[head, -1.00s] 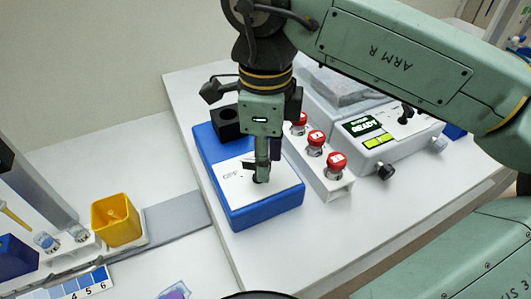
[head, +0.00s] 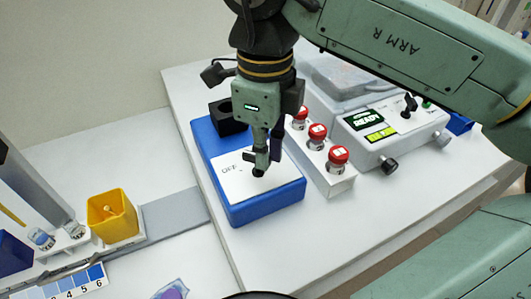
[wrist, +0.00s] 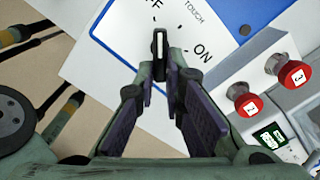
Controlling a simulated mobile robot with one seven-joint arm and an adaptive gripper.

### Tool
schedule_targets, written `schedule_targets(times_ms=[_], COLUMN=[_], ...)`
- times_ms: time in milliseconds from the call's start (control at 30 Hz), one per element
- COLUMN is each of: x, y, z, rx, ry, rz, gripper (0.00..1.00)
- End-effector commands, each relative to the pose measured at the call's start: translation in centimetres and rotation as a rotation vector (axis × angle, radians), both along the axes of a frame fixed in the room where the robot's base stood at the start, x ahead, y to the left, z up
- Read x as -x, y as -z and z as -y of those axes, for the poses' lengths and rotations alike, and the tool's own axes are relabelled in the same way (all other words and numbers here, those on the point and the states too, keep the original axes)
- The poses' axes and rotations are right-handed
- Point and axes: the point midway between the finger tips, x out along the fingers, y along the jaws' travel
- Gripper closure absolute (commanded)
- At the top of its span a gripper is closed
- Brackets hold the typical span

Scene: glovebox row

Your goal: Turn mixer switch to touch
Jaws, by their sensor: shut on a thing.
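The mixer is a blue box (head: 262,210) with a white top panel (head: 228,178) and a black round well at its back. Its black switch knob (wrist: 160,42) carries a white line and shows in the wrist view among the OFF, TOUCH and ON labels. The line points up in that picture, toward the OFF side; the exact mark is hard to tell. My gripper (wrist: 161,66) points down over the panel, its fingertips shut on the knob. In the head view my gripper (head: 261,165) hides most of the knob, and only OFF is readable.
A white strip with red-capped buttons (head: 338,156) stands close to the right of the mixer. Behind it is a white device with a READY display (head: 363,120). A yellow cup (head: 112,217) stands at the left. The white bench in front of the mixer is clear.

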Motion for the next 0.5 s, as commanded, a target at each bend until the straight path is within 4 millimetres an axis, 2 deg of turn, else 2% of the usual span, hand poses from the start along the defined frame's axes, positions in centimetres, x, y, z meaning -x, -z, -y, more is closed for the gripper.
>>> schedule_targets(times_ms=[33, 200, 500], x=[0.0, 0.19, 0.27], y=[0.49, 0.23, -0.05], z=[0.03, -0.11, -0.19], rx=[0.002, 0.001, 0.0], ry=[0.06, 0.23, 0.282], rz=[0.004, 0.003, 0.001], gripper=[1.0, 1.0, 1.0])
